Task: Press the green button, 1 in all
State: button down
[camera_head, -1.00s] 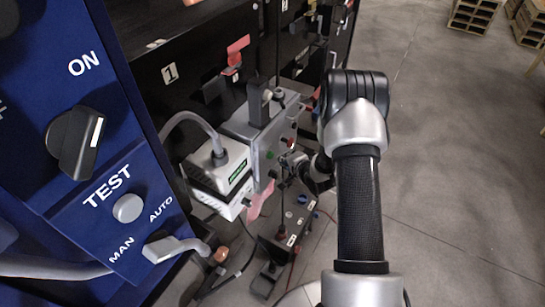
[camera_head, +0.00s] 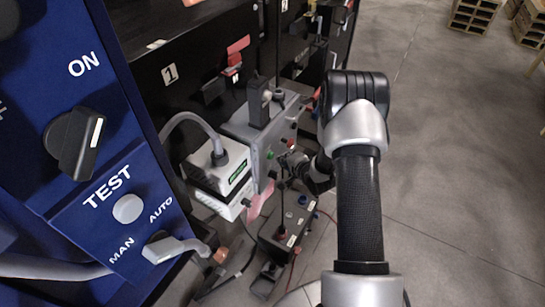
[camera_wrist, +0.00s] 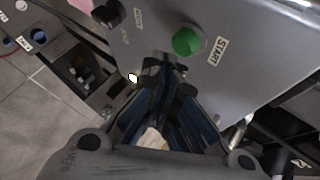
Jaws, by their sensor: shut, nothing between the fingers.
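The green button (camera_wrist: 187,40) is a round knob on a grey panel (camera_wrist: 245,60), beside a START label, in the wrist view. In the head view the green button (camera_head: 270,155) is a small dot on the grey box's face. My gripper (camera_wrist: 165,68) is shut and empty. Its fingertips show just below the green button in the wrist view, and I cannot tell whether they touch the panel. In the head view my gripper (camera_head: 287,160) is close to the panel face, to the right of the green button, partly hidden by its own links.
A black knob (camera_wrist: 106,15) is on the same panel. A white device (camera_head: 222,172) with a grey cable stands left of the box. A blue panel (camera_head: 110,225) with switches fills the left. A dark box (camera_head: 287,228) sits below. Open floor (camera_head: 450,170) lies right.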

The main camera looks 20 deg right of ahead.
dwell(0.4)
jog(key=shift+w+a, duration=0.25)
jog(key=shift+w, duration=0.05)
jog(key=shift+w+a, duration=0.35)
jog(key=shift+w, duration=0.1)
dwell(0.8)
jog(key=shift+s+d, duration=0.1)
jog(key=shift+s, duration=0.05)
jog(key=shift+s+d, duration=0.45)
jog(key=shift+s, duration=0.15)
jog(key=shift+s+d, duration=0.8)
jog(key=shift+s, duration=0.2)
jog(key=shift+s+d, duration=0.75)
jog(key=shift+s, duration=0.25)
